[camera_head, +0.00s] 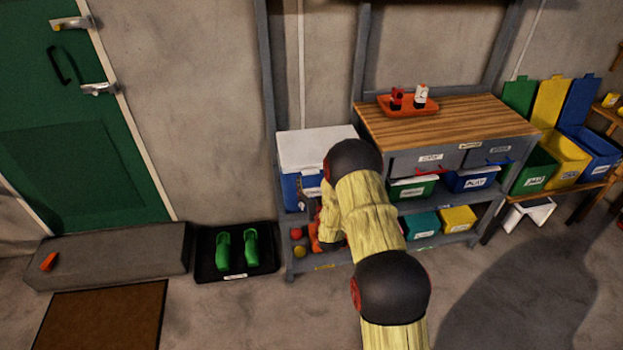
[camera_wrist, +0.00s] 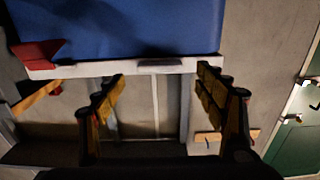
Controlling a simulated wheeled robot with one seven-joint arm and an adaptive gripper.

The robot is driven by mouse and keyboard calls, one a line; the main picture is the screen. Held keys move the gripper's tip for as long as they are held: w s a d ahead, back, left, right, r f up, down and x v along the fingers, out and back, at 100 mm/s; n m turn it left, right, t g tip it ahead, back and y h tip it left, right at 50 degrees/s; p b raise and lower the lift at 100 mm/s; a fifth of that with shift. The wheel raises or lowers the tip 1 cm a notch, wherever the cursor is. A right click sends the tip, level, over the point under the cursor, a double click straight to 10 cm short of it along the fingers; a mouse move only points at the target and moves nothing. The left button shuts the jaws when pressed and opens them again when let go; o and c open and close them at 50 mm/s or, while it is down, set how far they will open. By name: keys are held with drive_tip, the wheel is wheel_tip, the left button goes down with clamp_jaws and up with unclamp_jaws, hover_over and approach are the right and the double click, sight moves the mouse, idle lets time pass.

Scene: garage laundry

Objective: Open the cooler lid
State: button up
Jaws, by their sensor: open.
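The cooler has a blue body (camera_head: 289,188) and a white lid (camera_head: 308,147), which lies flat and shut on top. It stands on the left end of the grey rack, partly hidden by my arm. In the wrist view, which looks turned over, the blue body (camera_wrist: 130,25) fills the top and the pale lid edge (camera_wrist: 100,67) runs below it. A grey notch or latch (camera_wrist: 160,67) is on that edge. My gripper (camera_wrist: 162,76) is open and empty, its fingers spread either side of the notch. I cannot tell whether they touch the lid. My arm mostly hides the gripper in the head view.
A wooden worktop (camera_head: 450,120) with an orange tray (camera_head: 407,110) is right of the cooler. A green door (camera_head: 70,130) is far left. Bare wall is behind the cooler.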

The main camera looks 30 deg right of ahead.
sight(310, 171)
drive_tip(key=shift+b+x, duration=0.35)
drive_tip(key=shift+x, duration=1.3)
drive_tip(key=shift+c, duration=0.6)
drive_tip(key=c, duration=1.5)
drive_tip(key=shift+c, duration=0.4)
